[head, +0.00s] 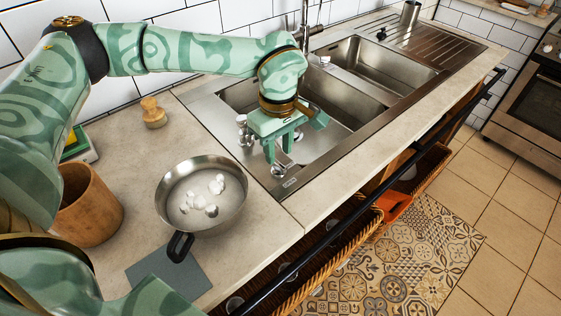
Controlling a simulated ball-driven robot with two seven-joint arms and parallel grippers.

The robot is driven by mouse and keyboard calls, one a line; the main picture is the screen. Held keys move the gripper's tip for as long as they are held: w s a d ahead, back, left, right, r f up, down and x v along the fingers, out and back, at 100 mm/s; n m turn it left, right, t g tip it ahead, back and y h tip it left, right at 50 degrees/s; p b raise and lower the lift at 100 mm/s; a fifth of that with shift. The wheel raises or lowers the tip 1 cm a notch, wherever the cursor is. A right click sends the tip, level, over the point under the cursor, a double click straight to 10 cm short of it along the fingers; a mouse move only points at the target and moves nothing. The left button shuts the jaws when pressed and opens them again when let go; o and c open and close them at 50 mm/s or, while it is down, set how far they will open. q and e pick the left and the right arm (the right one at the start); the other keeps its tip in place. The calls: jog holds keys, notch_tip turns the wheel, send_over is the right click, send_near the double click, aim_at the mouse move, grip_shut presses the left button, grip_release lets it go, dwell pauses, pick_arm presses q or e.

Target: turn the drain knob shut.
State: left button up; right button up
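My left gripper (279,150) hangs over the left end of the sink (236,165), pointing down. Its two green fingers are apart, with a gap between them and nothing visibly held. A small silver knob (282,170) is just below the fingertips, near the sink's front left corner. I cannot tell whether the fingers touch it. Another silver knob-like fitting (242,122) stands on the sink's left rim, left of the gripper. I cannot tell for certain which is the drain knob, or its turn position. The gripper hides part of the left basin. My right gripper is not in view.
A pan (240,200) with white pieces stands left of the sink on a worktop (130,190). A wooden pot (88,205) and a small wooden stopper-like object (153,113) are further left. A faucet (306,30) rises behind the sink. Open drawers lie below the front edge.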

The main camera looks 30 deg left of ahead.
aim_at(279, 163)
pick_arm(q)
notch_tip(279, 163, down, 4)
jog(key=shift+r+b, duration=0.1)
jog(key=shift+b, duration=0.35)
grip_shut()
